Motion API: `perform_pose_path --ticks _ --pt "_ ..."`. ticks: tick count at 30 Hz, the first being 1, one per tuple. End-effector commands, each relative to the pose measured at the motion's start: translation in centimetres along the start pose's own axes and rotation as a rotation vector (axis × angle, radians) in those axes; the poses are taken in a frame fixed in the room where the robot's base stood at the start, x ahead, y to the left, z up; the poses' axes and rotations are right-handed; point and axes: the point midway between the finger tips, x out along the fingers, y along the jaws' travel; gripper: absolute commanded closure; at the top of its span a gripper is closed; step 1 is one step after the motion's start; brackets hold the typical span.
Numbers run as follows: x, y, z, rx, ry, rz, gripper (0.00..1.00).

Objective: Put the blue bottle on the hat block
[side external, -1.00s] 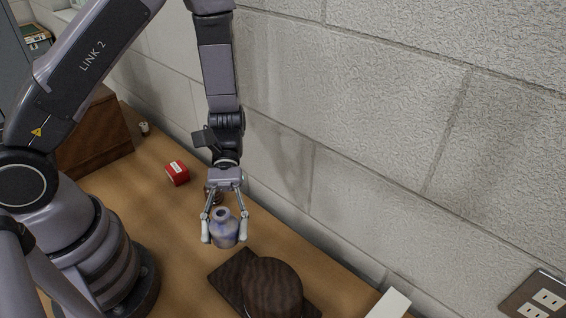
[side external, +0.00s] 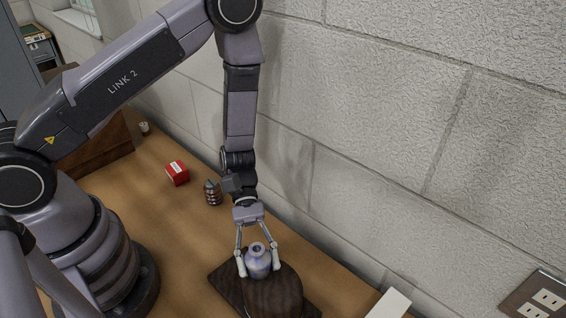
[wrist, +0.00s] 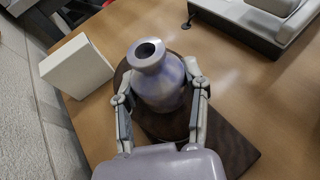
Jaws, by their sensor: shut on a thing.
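The blue bottle (side external: 257,263) is a small, pale blue-violet vase shape with a narrow neck and dark mouth. My gripper (side external: 258,272) is shut on its body, one finger on each side. The bottle is upright over the hat block (side external: 274,298), a dark wooden dome on a flat dark base. In the wrist view the bottle (wrist: 160,82) stands between my fingers (wrist: 162,108), with the hat block's base (wrist: 222,146) showing behind and below it. Whether the bottle touches the block's top cannot be told.
A red box (side external: 177,173) and a small dark striped object (side external: 213,193) stand on the table behind. A white box (wrist: 76,66) is near the hat block. A wooden cabinet (side external: 100,140) stands at the back left. The wall runs close along the table's right side.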

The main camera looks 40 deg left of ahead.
Motion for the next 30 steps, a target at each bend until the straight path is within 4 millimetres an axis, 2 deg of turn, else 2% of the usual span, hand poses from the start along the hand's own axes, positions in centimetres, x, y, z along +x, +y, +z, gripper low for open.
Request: perform_pose_path --ticks 7,8,13,24,30 --pt "0.1 0.0 -0.3 0.000 -0.001 -0.001 0.95" --pt "0.1 0.0 -0.3 0.000 0.000 -0.001 0.51" --pt "0.1 0.0 -0.3 0.000 0.000 -0.001 0.29" --pt "-0.1 0.0 0.2 0.001 0.000 0.000 0.29" --pt "-3.3 0.1 0.0 0.001 0.000 0.006 0.29"
